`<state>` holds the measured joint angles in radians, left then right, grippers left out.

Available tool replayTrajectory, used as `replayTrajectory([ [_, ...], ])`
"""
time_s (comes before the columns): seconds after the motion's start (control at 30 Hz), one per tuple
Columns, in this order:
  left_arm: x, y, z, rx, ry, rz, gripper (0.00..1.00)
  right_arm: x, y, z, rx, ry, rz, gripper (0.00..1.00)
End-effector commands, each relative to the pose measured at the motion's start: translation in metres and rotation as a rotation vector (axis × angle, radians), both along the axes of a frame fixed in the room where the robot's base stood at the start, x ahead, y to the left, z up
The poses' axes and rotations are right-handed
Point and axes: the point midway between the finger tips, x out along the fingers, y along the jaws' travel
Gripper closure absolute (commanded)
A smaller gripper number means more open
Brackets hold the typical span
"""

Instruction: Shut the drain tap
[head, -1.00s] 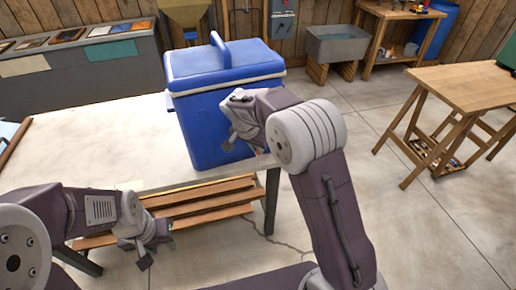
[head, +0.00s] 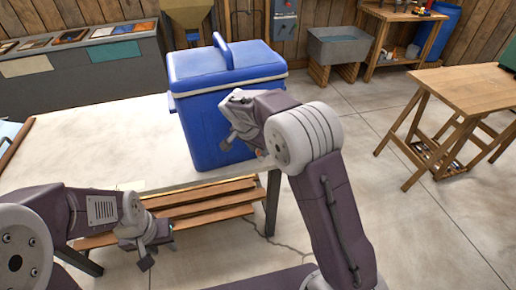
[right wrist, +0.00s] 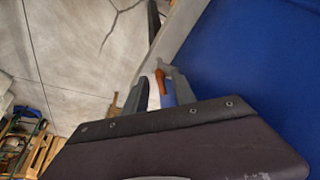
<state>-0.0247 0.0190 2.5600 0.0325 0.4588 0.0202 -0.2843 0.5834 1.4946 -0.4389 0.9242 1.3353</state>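The blue cooler (head: 228,100) stands upright on the white table (head: 95,150), lid shut. Its drain tap (right wrist: 153,97) shows in the right wrist view, a pale body with an orange lever (right wrist: 163,82). In the head view the tap is mostly hidden by my right arm. My right gripper (head: 244,143) is low in front of the cooler. In the right wrist view its fingers (right wrist: 156,93) are apart, one on each side of the tap; I cannot tell whether they touch it. My left gripper (head: 157,253) is open and empty in front of the table's near edge.
Wooden planks (head: 200,205) lie under the table. A wooden workbench (head: 470,85) stands at right, and a grey sink (head: 338,47) at the back. The concrete floor between them is clear.

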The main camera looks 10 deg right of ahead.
Motion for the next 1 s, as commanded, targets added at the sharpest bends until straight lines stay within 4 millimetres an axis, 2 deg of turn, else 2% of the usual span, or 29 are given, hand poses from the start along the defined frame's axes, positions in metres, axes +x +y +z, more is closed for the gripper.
replayTrajectory([
  [0.17, 0.0, 0.0, 0.001, 0.0, 0.0, 0.0, 0.64, -0.001, 0.001, 0.005, 0.001, -0.002, 0.001, 0.68],
  [0.5, 0.0, 0.0, 0.01, 0.0, 0.0, 0.0, 0.64, -0.019, 0.021, 0.069, 0.001, -0.004, 0.002, 0.68],
  [0.6, 0.0, 0.0, 0.012, 0.0, 0.0, 0.0, 0.64, -0.022, 0.024, 0.08, 0.001, -0.002, 0.002, 0.68],
  [0.9, 0.0, 0.0, 0.012, 0.0, 0.0, 0.0, 0.64, -0.024, 0.025, 0.084, 0.0, 0.0, 0.0, 0.68],
  [1.0, 0.0, 0.0, 0.012, 0.0, 0.0, 0.0, 0.64, -0.024, 0.025, 0.084, -0.007, 0.007, 0.024, 0.49],
])
